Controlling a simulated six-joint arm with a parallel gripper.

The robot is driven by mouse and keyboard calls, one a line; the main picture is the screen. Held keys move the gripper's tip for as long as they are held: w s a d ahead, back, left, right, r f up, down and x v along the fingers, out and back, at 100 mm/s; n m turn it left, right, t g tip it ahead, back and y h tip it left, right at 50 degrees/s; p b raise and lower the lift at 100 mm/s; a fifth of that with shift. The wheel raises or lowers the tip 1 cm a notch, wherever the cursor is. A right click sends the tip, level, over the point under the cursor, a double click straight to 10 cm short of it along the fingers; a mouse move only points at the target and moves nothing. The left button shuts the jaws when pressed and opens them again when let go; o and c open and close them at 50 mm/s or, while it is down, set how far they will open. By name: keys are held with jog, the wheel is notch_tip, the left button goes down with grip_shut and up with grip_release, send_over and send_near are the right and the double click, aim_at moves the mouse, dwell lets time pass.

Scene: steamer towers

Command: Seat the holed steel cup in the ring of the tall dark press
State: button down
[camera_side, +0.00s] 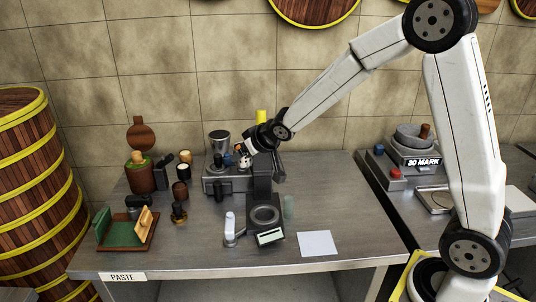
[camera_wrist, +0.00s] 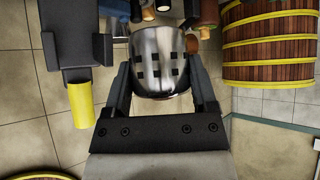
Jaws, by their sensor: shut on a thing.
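In the side view my gripper (camera_side: 250,150) is above the back of the table, beside the column, and a small part of the cup (camera_side: 244,162) shows. The tall dark press (camera_side: 262,182) stands below and right of the cup, with a yellow handle (camera_side: 261,116) on top. The handle also shows in the wrist view (camera_wrist: 80,105).
A grey machine (camera_side: 218,184) stands left of the press, with a steel canister (camera_side: 219,141) behind. A small white-handled tool (camera_side: 230,228) stands left of the ring, a white sheet (camera_side: 317,243) to the right. A green-and-wood stand (camera_side: 122,230) and several jars occupy the left.

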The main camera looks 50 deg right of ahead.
jog(key=s+d+f+n+y, duration=0.2)
jog(key=s+d+f+n, duration=0.1)
jog(key=f, duration=0.5)
jog(key=shift+s+g+y, duration=0.4)
jog(key=shift+s, duration=0.3)
jog(key=shift+d, duration=0.1)
jog(key=shift+f, duration=0.1)
send_over(267, 218)
jog(key=shift+f, duration=2.4)
jog(key=shift+f, duration=0.15)
jog(key=shift+f, duration=0.35)
jog(key=shift+f, duration=0.7)
jog(key=shift+f, duration=0.35)
